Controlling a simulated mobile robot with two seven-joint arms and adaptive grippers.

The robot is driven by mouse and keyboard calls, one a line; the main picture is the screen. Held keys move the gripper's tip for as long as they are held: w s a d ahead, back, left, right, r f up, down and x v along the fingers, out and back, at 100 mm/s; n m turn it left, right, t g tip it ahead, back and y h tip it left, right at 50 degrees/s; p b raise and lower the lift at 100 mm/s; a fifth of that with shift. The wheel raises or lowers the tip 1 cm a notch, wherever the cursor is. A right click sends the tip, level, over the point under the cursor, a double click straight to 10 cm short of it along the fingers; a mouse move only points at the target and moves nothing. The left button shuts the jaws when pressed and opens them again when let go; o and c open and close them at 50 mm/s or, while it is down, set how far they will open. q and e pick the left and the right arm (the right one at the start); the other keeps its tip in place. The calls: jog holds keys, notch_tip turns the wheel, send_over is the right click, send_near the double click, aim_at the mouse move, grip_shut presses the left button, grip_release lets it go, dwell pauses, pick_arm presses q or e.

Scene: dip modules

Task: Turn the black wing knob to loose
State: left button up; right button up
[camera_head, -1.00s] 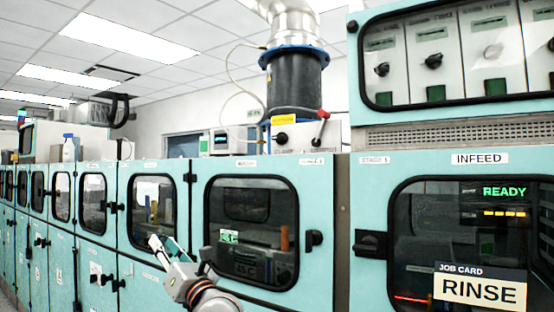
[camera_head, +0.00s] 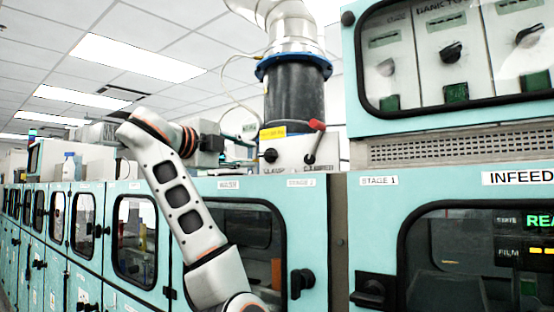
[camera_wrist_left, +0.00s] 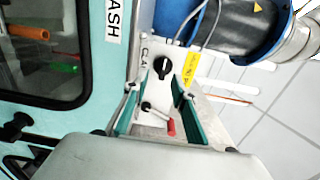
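The black wing knob (camera_head: 270,156) sits on a pale panel (camera_head: 291,150) below the dark duct collar. The knob also shows in the left wrist view (camera_wrist_left: 162,68), just beyond the fingertips and roughly between their lines. My left gripper (camera_head: 246,152) is left of the knob in the head view, at about its height. In the left wrist view its two teal fingers (camera_wrist_left: 155,88) are spread with nothing held between them. I see no contact with the knob. The wing's exact angle is hard to read. My right gripper is not in view.
A red-handled lever (camera_head: 317,126) stands right of the knob; in the wrist view its red grip (camera_wrist_left: 171,128) shows between the fingers. The dark duct collar (camera_head: 293,95) rises above the panel. Teal cabinets (camera_head: 345,220) with windows and dark latches run below.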

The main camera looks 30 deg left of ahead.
aim_at(264, 154)
pick_arm(q)
jog(key=shift+w+d+r+p, duration=0.2)
jog(key=shift+w+r+p, duration=0.1)
jog(key=shift+w, duration=0.3)
jog(key=shift+w+d+r+p, duration=0.15)
jog(key=shift+w+p, duration=0.1)
jog(key=shift+w, duration=0.3)
jog(key=w+p, duration=0.1)
jog(key=w, duration=0.2)
jog(key=shift+w+d, duration=0.1)
jog(key=shift+w, duration=0.1)
jog(key=shift+w+f, duration=0.1)
jog(key=shift+w, duration=0.45)
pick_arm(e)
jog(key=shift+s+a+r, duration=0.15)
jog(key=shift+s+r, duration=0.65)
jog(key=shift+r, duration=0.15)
pick_arm(q)
grip_shut()
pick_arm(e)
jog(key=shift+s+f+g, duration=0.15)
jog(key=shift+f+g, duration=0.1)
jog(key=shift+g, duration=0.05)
